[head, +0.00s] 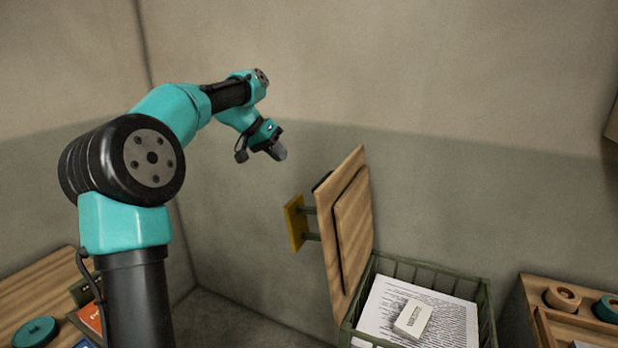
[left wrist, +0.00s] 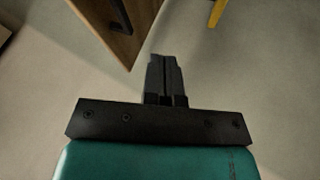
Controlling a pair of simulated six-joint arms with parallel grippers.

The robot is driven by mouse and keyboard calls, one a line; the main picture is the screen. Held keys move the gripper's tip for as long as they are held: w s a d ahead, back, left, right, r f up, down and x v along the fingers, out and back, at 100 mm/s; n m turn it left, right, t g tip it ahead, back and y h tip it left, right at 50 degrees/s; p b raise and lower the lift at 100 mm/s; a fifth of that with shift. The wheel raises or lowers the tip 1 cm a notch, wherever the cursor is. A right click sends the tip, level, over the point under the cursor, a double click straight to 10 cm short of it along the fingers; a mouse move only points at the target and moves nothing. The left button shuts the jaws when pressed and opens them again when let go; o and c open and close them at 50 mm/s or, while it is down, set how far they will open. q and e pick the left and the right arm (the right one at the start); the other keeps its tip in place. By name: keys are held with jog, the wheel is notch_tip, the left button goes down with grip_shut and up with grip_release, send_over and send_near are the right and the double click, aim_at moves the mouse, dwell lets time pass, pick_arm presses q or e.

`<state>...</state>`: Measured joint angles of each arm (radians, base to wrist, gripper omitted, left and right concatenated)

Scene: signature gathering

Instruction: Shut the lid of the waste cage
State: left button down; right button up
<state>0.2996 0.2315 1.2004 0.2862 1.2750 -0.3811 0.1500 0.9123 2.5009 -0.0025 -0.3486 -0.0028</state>
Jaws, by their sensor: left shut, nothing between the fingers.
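The waste cage (head: 486,300) is a green wire basket at the lower right of the head view. Its wooden lid (head: 328,245) stands open, nearly upright, at the cage's left side. A yellow plate (head: 295,222) on dark rods stands just left of the lid. My left gripper (head: 279,152) is shut and empty, up and left of the lid, apart from it. In the left wrist view the shut fingers (left wrist: 163,78) point toward the lid's wooden edge (left wrist: 125,38), which has a dark handle (left wrist: 121,14). My right gripper is not in view.
Printed paper (head: 385,308) and a white labelled block (head: 412,318) lie in the cage. A wooden tray (head: 535,295) with round pieces is at the right. A wooden table (head: 30,285) with coloured items is at the lower left. A wall stands behind.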

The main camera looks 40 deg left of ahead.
pick_arm(q)
jog(key=shift+w+d+f, duration=0.1)
jog(key=shift+d, duration=0.05)
jog(key=w+d+f, duration=0.5)
jog(key=d+f, duration=0.1)
jog(key=d, duration=0.2)
jog(key=shift+w+f, duration=0.15)
jog(key=shift+f, duration=0.25)
jog(key=shift+d, duration=0.1)
dwell(0.5)
